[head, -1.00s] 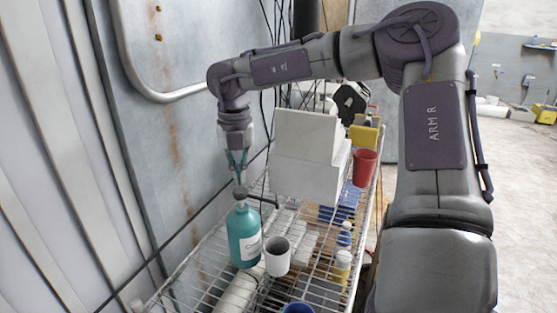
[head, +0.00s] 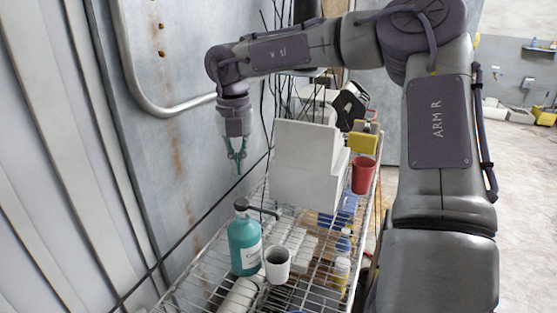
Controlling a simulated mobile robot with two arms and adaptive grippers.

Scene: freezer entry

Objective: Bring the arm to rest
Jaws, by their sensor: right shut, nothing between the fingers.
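My right arm reaches in from the right side of the head view, bends at the top and hangs down at the left. Its right gripper (head: 238,169) is shut and empty, pointing down. It hangs in the air above and behind the teal pump bottle (head: 244,247), with a visible gap between the fingertips and the black pump head. The bottle stands upright on the wire shelf (head: 190,297). My left gripper is not in view.
A white cup (head: 277,266) stands beside the bottle. White boxes (head: 308,165) are stacked behind, with a red cup (head: 363,175) and a yellow item (head: 363,142) to their right. A metal wall with a bent handle (head: 165,112) is at the left. Open floor (head: 520,180) lies at the right.

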